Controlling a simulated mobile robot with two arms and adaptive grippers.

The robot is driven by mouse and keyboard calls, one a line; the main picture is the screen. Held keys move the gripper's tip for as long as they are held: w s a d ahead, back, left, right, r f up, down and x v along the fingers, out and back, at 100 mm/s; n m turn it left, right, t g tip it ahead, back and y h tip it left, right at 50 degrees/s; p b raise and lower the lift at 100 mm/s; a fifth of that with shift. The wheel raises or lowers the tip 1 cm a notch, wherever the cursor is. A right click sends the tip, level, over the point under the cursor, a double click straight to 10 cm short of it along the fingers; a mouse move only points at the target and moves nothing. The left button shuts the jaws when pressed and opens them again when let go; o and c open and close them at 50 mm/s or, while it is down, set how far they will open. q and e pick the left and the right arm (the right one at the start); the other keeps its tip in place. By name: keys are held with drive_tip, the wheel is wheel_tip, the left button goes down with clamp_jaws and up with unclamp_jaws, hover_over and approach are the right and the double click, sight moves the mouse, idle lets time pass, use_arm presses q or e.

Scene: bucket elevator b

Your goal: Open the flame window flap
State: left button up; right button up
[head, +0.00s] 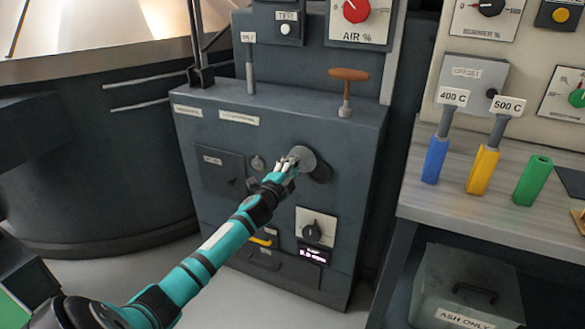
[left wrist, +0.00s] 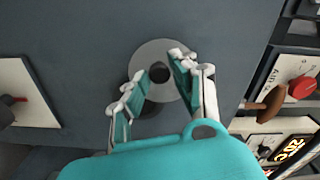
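The flame window flap is a round grey disc (head: 306,157) on the front of the dark cabinet. In the left wrist view the disc (left wrist: 148,52) has a dark round knob (left wrist: 159,73) at its centre. A dark round patch shows at the disc's lower edge; I cannot tell whether it is an opening or a shadow. My left gripper (head: 287,165) is at the disc, its fingers apart on either side of the knob, with small gaps visible. Contact with the disc is unclear. The right gripper is in neither view.
A T-handle (head: 347,88) stands on the cabinet top. A dial (head: 312,232) and a yellow handle (head: 263,239) sit lower on the front. At right, a bench (head: 485,226) holds blue, yellow and green tools. A grey ash box (head: 466,284) stands below.

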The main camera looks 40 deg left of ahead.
use_arm(q)
drive_tip(key=shift+o, duration=1.4)
drive_tip(key=shift+s, duration=0.1)
drive_tip(key=v, duration=1.1)
drive_tip(key=shift+s+d, duration=0.2)
drive_tip(key=shift+s, duration=0.2)
